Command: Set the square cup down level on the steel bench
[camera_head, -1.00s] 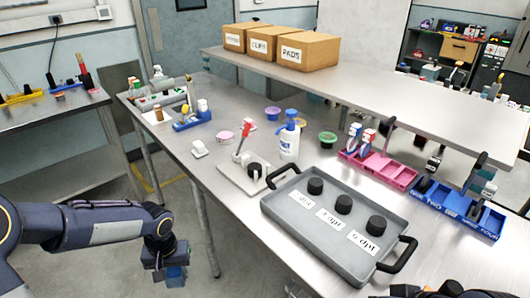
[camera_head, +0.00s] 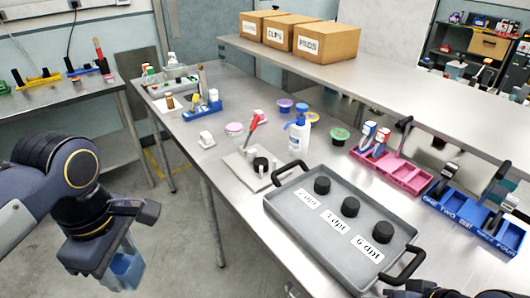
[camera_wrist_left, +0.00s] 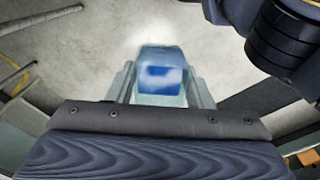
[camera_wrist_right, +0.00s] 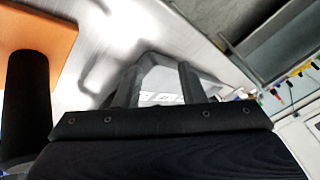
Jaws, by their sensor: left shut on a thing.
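The square cup (camera_head: 127,268) is clear and bluish, with a deeper blue patch inside. My left gripper (camera_head: 116,262) is shut on it and holds it over the floor, left of the steel bench (camera_head: 222,178). In the head view the cup hangs slightly tilted below the gripper. In the left wrist view the cup (camera_wrist_left: 161,72) sits between the two fingers (camera_wrist_left: 160,92), blurred, with floor behind. My right gripper (camera_wrist_right: 158,85) has its fingers apart, with a pale labelled surface beyond them; nothing is clearly held.
A grey tray (camera_head: 284,222) with black knobs fills the near bench. Behind it are a white plate (camera_head: 236,164) with a red-handled tool, a pump bottle (camera_head: 299,138) and small coloured dishes. Pink (camera_head: 403,173) and blue (camera_head: 470,213) racks stand right. The bench's near-left strip is bare.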

